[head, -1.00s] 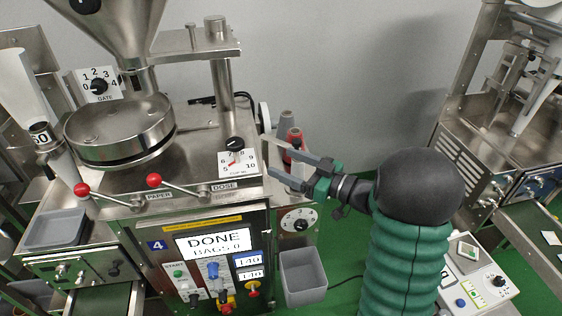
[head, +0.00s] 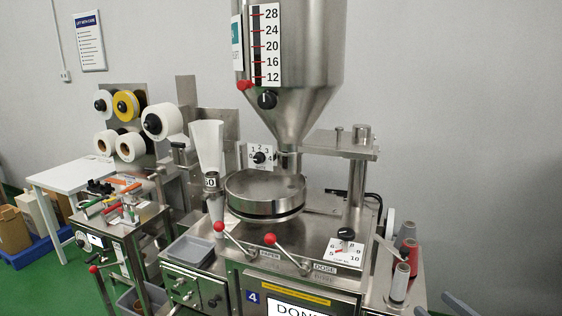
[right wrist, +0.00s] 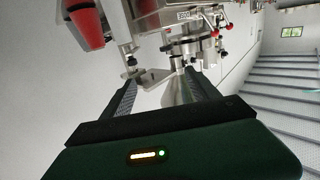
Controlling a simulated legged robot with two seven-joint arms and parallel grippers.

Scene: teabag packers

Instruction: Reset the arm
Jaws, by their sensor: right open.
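My right gripper (head: 438,305) shows only as grey finger ends at the lower right edge of the head view, to the right of the thread cones. In the right wrist view, my right gripper (right wrist: 158,92) has its two fingers spread apart, with nothing between them. The tilted teabag machine appears beyond the fingertips. The rest of the right arm is outside the head view. My left gripper is in neither current view.
The teabag machine (head: 308,290) has a steel hopper (head: 305,100), a round pan (head: 265,192) and red-knobbed levers. A red cone (head: 407,252) and a grey cone (head: 400,283) stand at its right side. A second machine (head: 120,225) and a white table (head: 75,175) stand left.

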